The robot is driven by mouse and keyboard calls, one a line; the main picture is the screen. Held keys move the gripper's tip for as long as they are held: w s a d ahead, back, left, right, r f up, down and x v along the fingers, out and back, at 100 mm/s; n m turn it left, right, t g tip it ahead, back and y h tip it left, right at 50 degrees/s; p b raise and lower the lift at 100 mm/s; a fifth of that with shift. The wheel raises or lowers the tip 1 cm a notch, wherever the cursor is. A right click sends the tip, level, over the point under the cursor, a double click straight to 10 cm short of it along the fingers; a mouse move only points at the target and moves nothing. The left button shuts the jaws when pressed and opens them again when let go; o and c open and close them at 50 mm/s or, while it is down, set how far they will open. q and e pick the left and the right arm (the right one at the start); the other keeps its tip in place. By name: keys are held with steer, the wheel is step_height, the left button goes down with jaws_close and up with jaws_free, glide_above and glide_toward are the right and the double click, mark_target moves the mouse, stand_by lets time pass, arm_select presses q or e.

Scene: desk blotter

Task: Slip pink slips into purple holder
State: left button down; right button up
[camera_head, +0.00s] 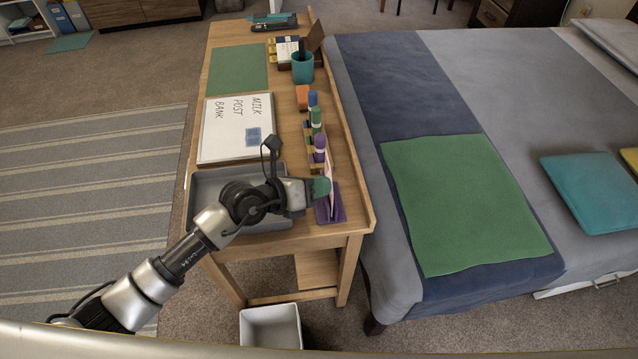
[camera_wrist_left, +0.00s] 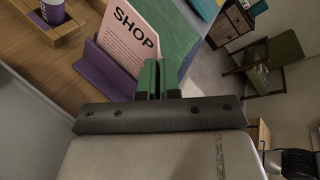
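The purple holder (camera_head: 337,212) stands at the near right end of the desk. It also shows in the wrist view (camera_wrist_left: 101,72). A pink slip (camera_wrist_left: 128,40) marked SHOP stands tilted in it, its lower edge hidden by the holder's front wall; in the head view the slip (camera_head: 331,170) shows edge-on. My left gripper (camera_head: 321,187) is at the holder. Its green fingers (camera_wrist_left: 160,78) are at the slip's right edge, with a narrow gap between them; the near finger covers part of that edge. My right gripper is not in view.
A grey tray (camera_head: 205,185) lies under my left arm. A whiteboard (camera_head: 228,150) lies behind it. Along the desk's right side stand a purple cup (camera_head: 319,143), other coloured holders and a teal cup (camera_head: 302,70). A white bin (camera_head: 270,315) stands on the floor; a bed (camera_head: 400,235) is on the right.

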arm_select(q)
steer(key=c, duration=1.3)
jaws_free()
steer(key=shift+o, duration=0.2)
steer(key=v, duration=1.1)
steer(key=shift+b, duration=0.35)
steer(key=shift+w, duration=0.15)
